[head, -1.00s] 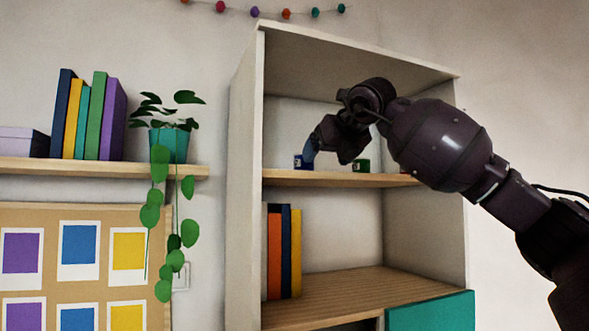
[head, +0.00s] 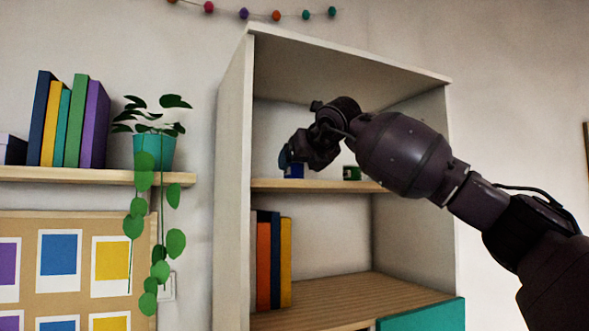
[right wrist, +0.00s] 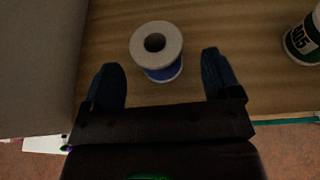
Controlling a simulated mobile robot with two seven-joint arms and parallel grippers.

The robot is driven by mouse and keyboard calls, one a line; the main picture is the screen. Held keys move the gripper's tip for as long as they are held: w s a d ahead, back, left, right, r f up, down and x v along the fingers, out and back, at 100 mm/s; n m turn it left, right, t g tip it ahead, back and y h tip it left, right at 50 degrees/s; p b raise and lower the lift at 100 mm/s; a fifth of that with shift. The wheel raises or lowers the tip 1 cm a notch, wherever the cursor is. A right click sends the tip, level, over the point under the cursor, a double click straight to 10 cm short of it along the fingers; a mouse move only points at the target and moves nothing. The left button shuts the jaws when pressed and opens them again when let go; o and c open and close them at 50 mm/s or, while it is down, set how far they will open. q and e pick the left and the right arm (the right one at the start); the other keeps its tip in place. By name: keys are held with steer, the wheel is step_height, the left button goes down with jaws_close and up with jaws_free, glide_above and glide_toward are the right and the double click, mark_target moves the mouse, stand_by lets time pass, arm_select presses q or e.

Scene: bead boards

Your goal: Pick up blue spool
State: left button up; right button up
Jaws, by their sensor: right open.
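The blue spool (right wrist: 163,72) stands upright on the wooden shelf in the right wrist view, with a pale round top and a dark centre hole. In the head view the spool (head: 294,171) is a small blue shape on the upper shelf, partly hidden by my gripper. My right gripper (right wrist: 165,78) is open, one finger to the left of the spool and one to the right, with a gap on each side. The spool lies at or slightly beyond the fingertips. The right gripper also shows in the head view (head: 287,160). My left gripper is not in view.
A green labelled can (right wrist: 303,42) stands on the same shelf to the right; it also shows in the head view (head: 351,173). The cabinet's side wall (right wrist: 35,60) is close on the left. Several books (head: 273,262) stand on the compartment below.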

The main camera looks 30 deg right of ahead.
mark_target(299, 164)
steer(key=x, duration=0.3)
steer(key=shift+w+p, duration=0.1)
steer(key=shift+p, duration=0.3)
